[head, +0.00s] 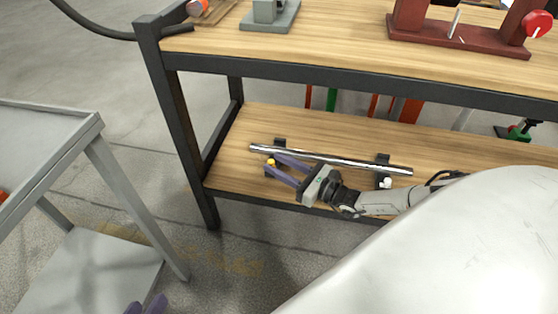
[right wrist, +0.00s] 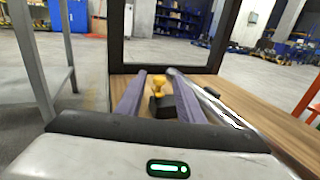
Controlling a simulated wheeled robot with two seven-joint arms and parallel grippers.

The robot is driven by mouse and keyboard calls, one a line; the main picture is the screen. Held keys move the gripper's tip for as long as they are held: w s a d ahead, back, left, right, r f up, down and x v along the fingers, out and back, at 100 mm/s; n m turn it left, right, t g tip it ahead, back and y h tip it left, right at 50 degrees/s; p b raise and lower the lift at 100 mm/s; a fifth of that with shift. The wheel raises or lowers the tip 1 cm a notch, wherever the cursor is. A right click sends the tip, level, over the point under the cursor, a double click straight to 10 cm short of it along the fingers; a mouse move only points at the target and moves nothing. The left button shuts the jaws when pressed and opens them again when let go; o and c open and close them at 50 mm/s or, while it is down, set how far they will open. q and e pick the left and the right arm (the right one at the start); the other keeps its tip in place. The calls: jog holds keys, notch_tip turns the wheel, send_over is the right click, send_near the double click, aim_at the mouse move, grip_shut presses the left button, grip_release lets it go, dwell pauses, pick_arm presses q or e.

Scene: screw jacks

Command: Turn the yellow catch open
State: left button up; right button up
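The yellow catch (head: 270,162) sits on a black bracket (right wrist: 162,104) at the left end of a shiny metal bar on the lower shelf. It also shows in the right wrist view (right wrist: 159,83), standing up from the bracket. My right gripper (head: 276,169) is open, its purple fingers pointing at the bracket. In the right wrist view its fingers (right wrist: 152,88) lie on either side of the catch, with a gap around it. My left gripper (head: 145,306) shows only as two purple fingertips, apart and empty, at the bottom edge of the head view.
The metal bar (head: 330,159) rests in two black brackets; a white knob (head: 387,183) is at the right one. The wooden upper bench (head: 340,45) overhangs the shelf. A dark bench leg (head: 178,130) stands left. A grey cart (head: 60,140) is further left, with open floor between.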

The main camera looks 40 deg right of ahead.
jog(key=shift+s, duration=0.1)
